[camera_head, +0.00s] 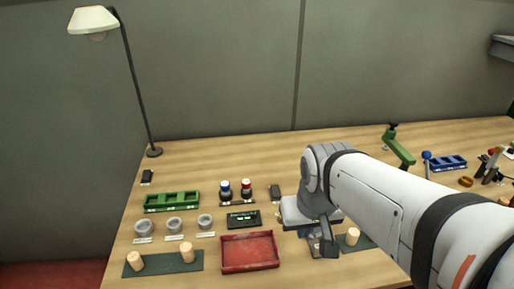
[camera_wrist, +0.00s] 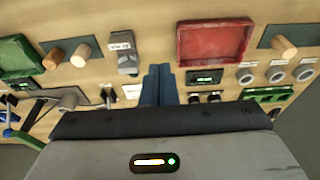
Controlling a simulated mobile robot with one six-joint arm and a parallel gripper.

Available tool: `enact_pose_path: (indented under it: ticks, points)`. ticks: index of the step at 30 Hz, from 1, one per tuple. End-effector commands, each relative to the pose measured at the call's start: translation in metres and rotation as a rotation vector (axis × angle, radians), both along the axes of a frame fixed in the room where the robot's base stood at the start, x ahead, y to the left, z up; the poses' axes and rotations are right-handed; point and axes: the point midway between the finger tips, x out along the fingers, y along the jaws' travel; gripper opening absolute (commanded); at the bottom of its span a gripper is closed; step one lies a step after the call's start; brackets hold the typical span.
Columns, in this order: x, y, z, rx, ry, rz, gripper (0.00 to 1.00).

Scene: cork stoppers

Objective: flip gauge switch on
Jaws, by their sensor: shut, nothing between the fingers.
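My gripper (camera_head: 306,233) is shut and empty, low over the bench just right of the red tray. Its blue fingers (camera_wrist: 158,72) lie together in the wrist view. A grey device with a dark upright part (camera_head: 328,244) stands just right of the fingers in the head view. In the wrist view it shows left of the fingertips, with a labelled plate (camera_wrist: 121,42) beside it; the label is too small to read surely. A black display panel (camera_head: 243,219) with lit green digits lies behind the tray; it also shows in the wrist view (camera_wrist: 205,77). I cannot tell which part is the gauge switch.
The red tray (camera_head: 250,252) is left of my gripper. Corks stand on dark mats at left (camera_head: 187,252) and right (camera_head: 352,236). Grey cups (camera_head: 174,226), a green rack (camera_head: 171,201) and a lamp (camera_head: 154,151) are further left. The bench's back middle is clear.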

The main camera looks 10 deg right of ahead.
Motion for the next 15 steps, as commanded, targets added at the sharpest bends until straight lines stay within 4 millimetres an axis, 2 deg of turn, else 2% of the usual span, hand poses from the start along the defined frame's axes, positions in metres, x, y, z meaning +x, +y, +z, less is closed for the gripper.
enact_pose_path:
  ticks: [5,10,15]
  points:
    - [0.048,-0.009,0.012,0.002,0.011,0.006,0.0]
    - [0.115,-0.009,0.019,0.002,0.023,0.005,0.0]
    - [0.181,-0.008,0.015,0.002,0.031,0.004,0.0]
